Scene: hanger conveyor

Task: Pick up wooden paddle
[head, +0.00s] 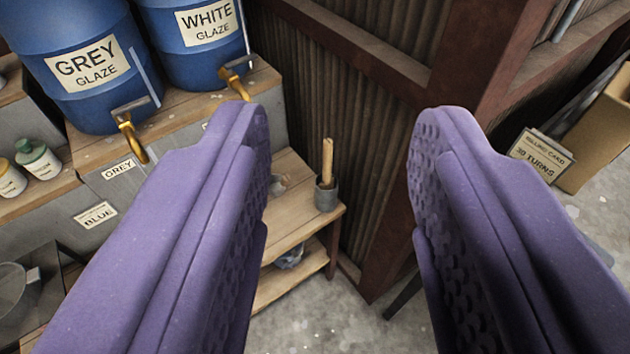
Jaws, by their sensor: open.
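What looks like the wooden paddle (327,160) stands upright in a small dark cup (326,196) on the corner of a low wooden shelf (300,225). Only its light wooden upper part shows; its lower end is hidden in the cup. My gripper (340,125) is open, with its two purple padded fingers spread wide on either side of the paddle in the picture. Nothing is between the fingers. The paddle appears farther away than the fingertips and apart from them.
Blue barrels labelled grey glaze (85,62) and white glaze (195,40), with brass taps, stand at upper left. Small bottles (38,158) sit at far left. A corrugated partition (375,150) rises just right of the shelf. A cardboard box (600,130) and sign (542,155) are at right.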

